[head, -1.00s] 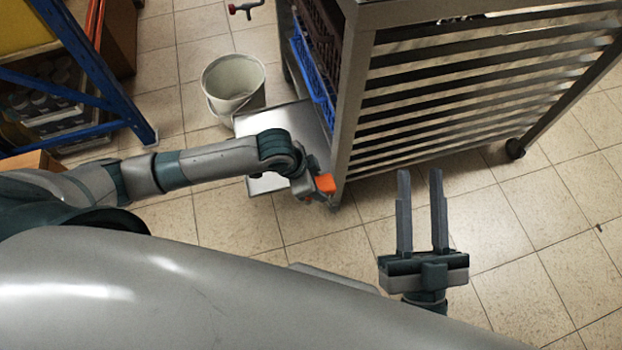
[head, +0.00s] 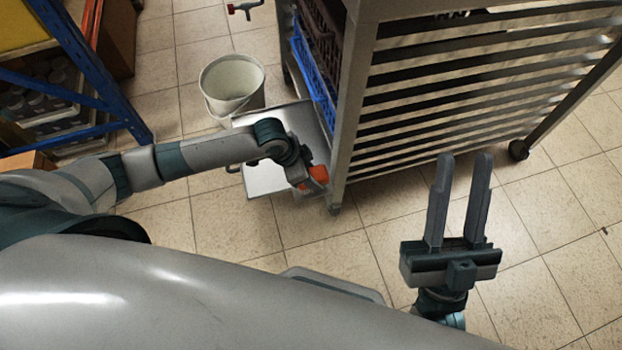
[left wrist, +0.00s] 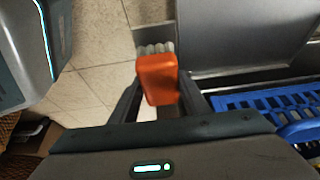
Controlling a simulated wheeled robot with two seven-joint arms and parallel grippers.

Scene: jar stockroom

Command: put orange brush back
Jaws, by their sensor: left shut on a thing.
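The orange brush (head: 318,175) is at the end of my left arm, in front of the metal rack. In the left wrist view the orange brush (left wrist: 158,78) sits between the fingers, with pale bristles at its far end. My left gripper (left wrist: 160,95) is shut on it; in the head view my left gripper (head: 308,178) is partly hidden by its own wrist. My right gripper (head: 464,200) is open and empty, its two fingers apart, over the floor before the rack.
A metal slatted rack (head: 440,130) on castors holds a blue crate (head: 315,75); the blue crate also shows in the left wrist view (left wrist: 262,100). A metal tray (head: 265,180) juts out beneath my left arm. A white bucket (head: 232,82) stands behind. Blue shelving (head: 95,75) is at left.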

